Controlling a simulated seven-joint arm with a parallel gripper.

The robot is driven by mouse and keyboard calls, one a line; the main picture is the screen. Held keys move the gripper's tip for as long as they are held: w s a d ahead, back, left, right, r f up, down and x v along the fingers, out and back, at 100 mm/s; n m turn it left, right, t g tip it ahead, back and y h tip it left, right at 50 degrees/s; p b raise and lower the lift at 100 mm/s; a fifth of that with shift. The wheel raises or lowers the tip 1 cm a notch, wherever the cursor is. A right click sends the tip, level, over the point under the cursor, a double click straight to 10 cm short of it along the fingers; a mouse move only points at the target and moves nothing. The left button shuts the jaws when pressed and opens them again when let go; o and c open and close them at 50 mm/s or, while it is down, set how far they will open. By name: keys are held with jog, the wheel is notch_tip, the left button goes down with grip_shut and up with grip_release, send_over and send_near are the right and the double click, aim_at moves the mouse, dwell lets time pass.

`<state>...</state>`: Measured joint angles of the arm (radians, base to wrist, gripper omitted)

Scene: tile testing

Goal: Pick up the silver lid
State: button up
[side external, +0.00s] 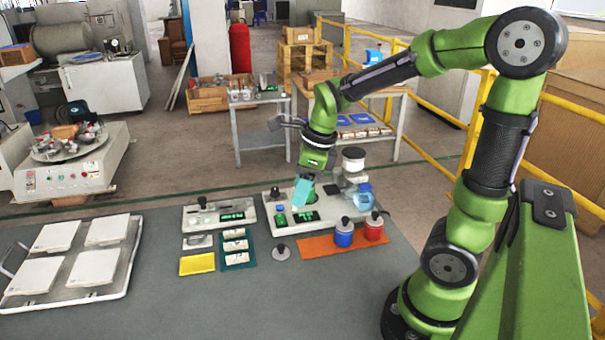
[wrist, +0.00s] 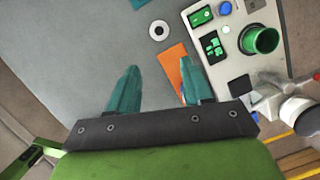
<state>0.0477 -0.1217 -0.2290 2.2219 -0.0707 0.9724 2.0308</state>
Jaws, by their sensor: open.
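The silver lid (side external: 281,253) is a small flat disc with a dark knob, lying on the grey table left of the orange mat (side external: 318,248). In the wrist view the lid (wrist: 159,30) shows as a pale ring with a dark centre, beyond my fingertips. The right finger hides part of the orange mat.
A blue jar (side external: 344,234) and a red jar (side external: 374,228), both with dark-knobbed tops, stand on the mat. The grey machine (side external: 283,230) is behind. A teal tray (side external: 237,262) and yellow pad (side external: 197,264) lie left. The table in front of the lid is clear.

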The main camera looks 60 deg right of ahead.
send_near(281, 246)
jog(key=shift+m, duration=0.4)
jog(key=x, duration=0.8)
jog(key=shift+w+f, duration=0.1)
jog(key=shift+f, duration=0.3)
grip_shut()
